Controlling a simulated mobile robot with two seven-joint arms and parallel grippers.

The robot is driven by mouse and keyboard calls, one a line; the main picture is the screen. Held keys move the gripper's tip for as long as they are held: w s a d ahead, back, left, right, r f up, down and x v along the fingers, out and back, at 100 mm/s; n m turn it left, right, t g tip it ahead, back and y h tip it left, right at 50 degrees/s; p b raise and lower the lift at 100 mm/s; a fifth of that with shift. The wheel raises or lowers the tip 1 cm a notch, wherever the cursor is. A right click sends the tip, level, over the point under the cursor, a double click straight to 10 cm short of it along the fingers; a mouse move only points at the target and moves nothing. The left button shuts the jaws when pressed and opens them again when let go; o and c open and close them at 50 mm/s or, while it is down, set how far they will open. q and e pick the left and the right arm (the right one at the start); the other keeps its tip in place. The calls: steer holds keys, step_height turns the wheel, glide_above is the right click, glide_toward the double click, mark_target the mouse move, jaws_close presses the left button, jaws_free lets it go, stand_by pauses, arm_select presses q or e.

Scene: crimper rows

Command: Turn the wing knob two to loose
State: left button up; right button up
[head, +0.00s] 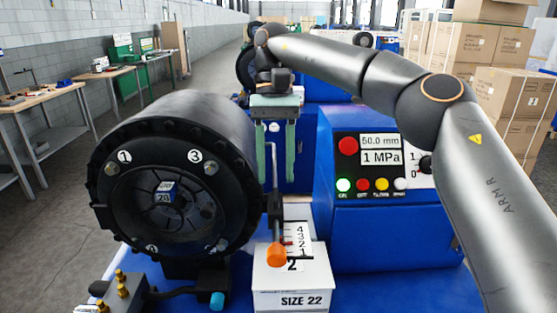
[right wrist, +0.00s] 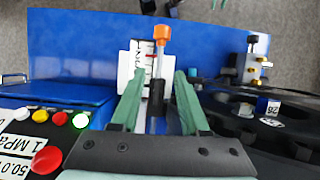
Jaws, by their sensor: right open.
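No part is clearly recognisable as a wing knob. A lever with an orange tip (head: 277,255) stands in front of a white numbered scale (head: 303,241), above a white box marked SIZE 22 (head: 292,287). A label 2 shows beside the tip. My right gripper (head: 276,178) is open and points down over the lever's thin rod. In the right wrist view the open fingers (right wrist: 158,72) lie on either side of the rod and its black sleeve (right wrist: 156,98), and the orange tip (right wrist: 161,34) is beyond them. Contact cannot be told. My left gripper is not in view.
The black round crimper head (head: 175,190) stands left of the lever. A blue control box (head: 395,235) with buttons, displays and a black 0/1 switch (head: 425,163) stands at right. A teal knob (head: 217,300) and brass fittings (head: 122,280) are at the front. Cardboard boxes (head: 515,95) are stacked behind.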

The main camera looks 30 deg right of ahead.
steer(key=s+a+r, duration=0.2)
steer(key=s+r, duration=0.1)
steer(key=s, duration=0.2)
steer(key=s+a+r+b, duration=0.1)
steer(key=s+a+r, duration=0.1)
steer(key=s, duration=0.3)
steer(key=shift+s+a+r, duration=0.15)
steer(key=shift+a+r, duration=0.25)
steer(key=shift+r, duration=0.5)
